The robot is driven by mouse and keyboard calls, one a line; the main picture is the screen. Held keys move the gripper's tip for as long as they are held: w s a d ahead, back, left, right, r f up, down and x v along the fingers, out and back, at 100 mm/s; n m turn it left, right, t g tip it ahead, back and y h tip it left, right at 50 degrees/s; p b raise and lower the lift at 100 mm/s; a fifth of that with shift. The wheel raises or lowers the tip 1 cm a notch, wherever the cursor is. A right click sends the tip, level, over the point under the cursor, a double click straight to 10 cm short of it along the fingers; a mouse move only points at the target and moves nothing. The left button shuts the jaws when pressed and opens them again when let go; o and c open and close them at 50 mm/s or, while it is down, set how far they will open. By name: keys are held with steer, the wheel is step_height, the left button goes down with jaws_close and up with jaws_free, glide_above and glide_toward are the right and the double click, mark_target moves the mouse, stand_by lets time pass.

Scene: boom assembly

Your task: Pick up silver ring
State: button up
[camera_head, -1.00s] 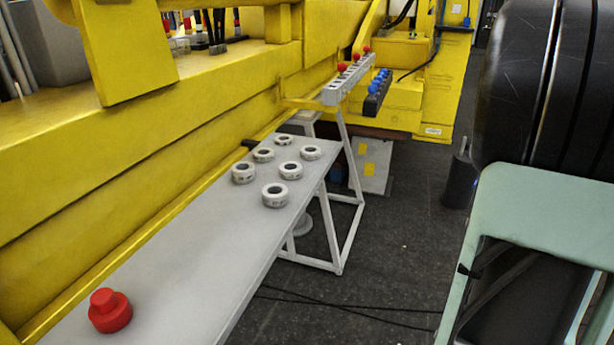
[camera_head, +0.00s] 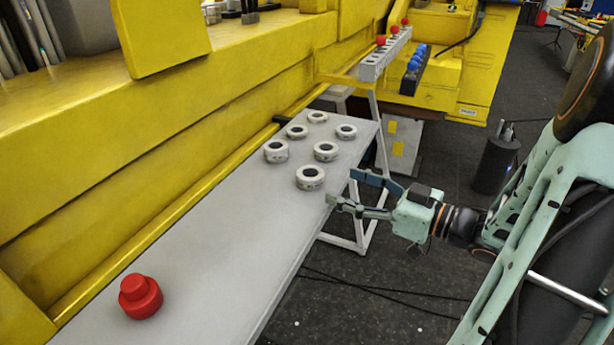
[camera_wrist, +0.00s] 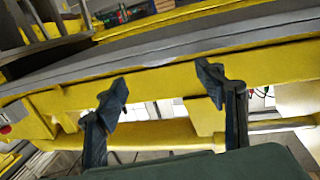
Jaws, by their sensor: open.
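Several silver-white rings stand together at the far end of the grey table (camera_head: 215,215) in the head view. The nearest ring (camera_head: 310,177) is closest to my gripper. Others are the ring (camera_head: 326,152) behind it, the ring (camera_head: 276,151) to the left and the ring (camera_head: 346,131) at the far right. My gripper (camera_head: 341,188) is open and empty at the table's right edge, just right of the nearest ring and apart from it. The wrist view shows both fingers spread (camera_wrist: 165,88) with nothing between them and no ring in sight.
A red cylindrical piece (camera_head: 140,297) stands at the table's near end. A long yellow beam (camera_head: 150,150) runs along the table's left side. A rack with red knobs (camera_head: 385,54) and a dark block with blue knobs (camera_head: 414,70) lie beyond. The table's middle is clear.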

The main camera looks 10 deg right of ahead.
mark_target(304, 170)
steer(key=x, duration=0.9)
steer(key=shift+w+a, duration=0.3)
steer(key=shift+r, duration=0.1)
steer(key=c, duration=1.7)
